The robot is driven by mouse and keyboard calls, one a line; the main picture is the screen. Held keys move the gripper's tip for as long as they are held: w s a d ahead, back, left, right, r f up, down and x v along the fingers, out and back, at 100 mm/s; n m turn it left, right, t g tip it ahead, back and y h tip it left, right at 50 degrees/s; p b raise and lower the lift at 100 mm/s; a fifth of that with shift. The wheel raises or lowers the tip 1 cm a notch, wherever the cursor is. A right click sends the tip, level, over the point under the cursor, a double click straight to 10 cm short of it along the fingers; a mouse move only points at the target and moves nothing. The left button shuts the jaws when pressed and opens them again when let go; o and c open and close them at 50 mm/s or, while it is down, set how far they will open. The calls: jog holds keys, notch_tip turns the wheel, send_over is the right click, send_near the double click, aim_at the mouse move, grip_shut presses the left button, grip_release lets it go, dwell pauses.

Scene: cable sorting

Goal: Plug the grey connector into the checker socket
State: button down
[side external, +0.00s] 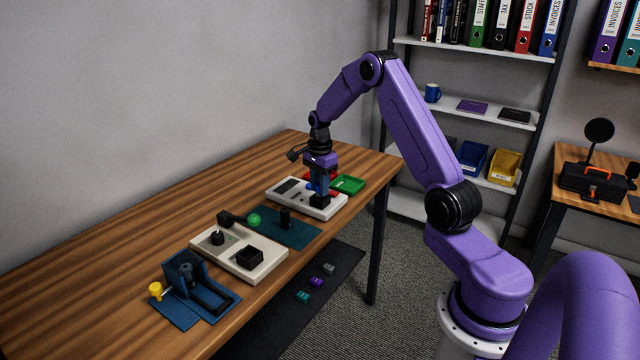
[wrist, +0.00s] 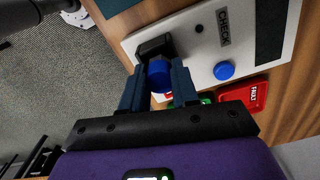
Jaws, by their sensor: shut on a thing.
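The checker (side external: 335,208) is a pale box marked CHECK on the table, with a blue button and a black socket block (wrist: 155,46). My gripper (side external: 319,194) is over the socket at the checker's near end, pointing down. In the wrist view my gripper (wrist: 158,82) is shut on a round blue connector (wrist: 159,74), right at the socket block. The held piece looks blue, not grey. I cannot tell whether it is inside the socket or only against it. In the side view my fingers hide it.
Red FAULT (wrist: 259,94) and green (side external: 348,184) trays lie behind the checker. A teal mat (side external: 300,236) with a black upright piece, a second pale box (side external: 220,258) and a blue fixture (side external: 205,302) stand nearer. Small teal, purple and grey (side external: 329,268) pieces lie below the table edge.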

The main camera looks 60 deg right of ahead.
jog(key=shift+f, duration=0.25)
jog(key=shift+c, duration=1.4)
grip_release()
jog(key=shift+r, duration=0.15)
jog(key=shift+r, duration=3.4)
